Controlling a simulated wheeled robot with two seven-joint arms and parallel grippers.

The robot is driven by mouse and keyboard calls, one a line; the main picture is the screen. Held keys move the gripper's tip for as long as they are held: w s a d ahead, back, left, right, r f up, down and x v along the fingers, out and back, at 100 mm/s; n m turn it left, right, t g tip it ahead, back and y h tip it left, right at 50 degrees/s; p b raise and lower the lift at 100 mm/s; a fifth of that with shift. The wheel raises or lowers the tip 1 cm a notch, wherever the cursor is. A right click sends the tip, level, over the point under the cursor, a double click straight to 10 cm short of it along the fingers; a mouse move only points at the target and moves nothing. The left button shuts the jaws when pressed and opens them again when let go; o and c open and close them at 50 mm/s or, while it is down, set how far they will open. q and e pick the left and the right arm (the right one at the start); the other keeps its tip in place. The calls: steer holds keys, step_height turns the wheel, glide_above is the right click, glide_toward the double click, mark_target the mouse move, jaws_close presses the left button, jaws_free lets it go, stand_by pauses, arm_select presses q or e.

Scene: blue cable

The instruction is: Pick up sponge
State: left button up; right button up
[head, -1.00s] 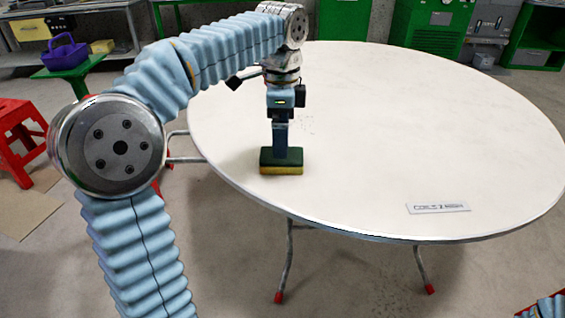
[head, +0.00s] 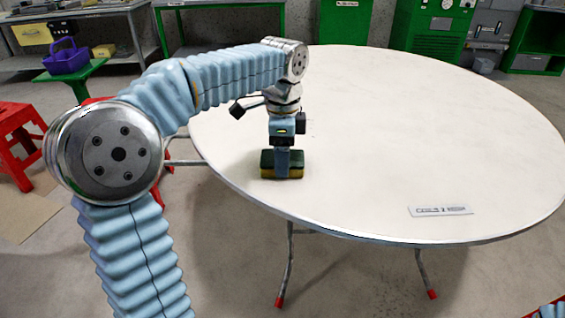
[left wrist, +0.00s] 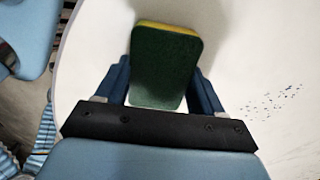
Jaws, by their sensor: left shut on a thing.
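The sponge (head: 267,165) is a small block with a dark green top and a yellow lower layer. It is at the left front part of the round white table (head: 400,130). My left gripper (head: 283,165) points down and is shut on it, one finger in front of the sponge in the head view. In the left wrist view the sponge's green face (left wrist: 163,65) fills the space between the two blue fingers (left wrist: 163,85). I cannot tell whether the sponge touches the tabletop. My right gripper is not clearly in view; only a bit of blue shows at the bottom right corner.
A small white label plate (head: 440,211) lies near the table's front right edge. Red stools (head: 22,140) and a green stool with a purple basket (head: 66,57) stand left of the table.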

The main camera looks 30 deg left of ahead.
arm_select(q)
steer(key=shift+c, duration=0.4)
steer(key=shift+r, duration=0.2)
step_height(320, 180, up, 2)
steer(key=shift+r, duration=0.15)
steer(key=s+d+r, duration=0.2)
steer(key=d+r, duration=0.3)
steer(key=d, duration=0.1)
steer(key=s+d+r+p, duration=0.1)
steer(key=s+d+r, duration=0.2)
steer(key=d+r, duration=0.2)
steer(key=shift+s+d+r, duration=0.15)
steer(key=shift+s+d, duration=0.15)
steer(key=shift+d, duration=0.65)
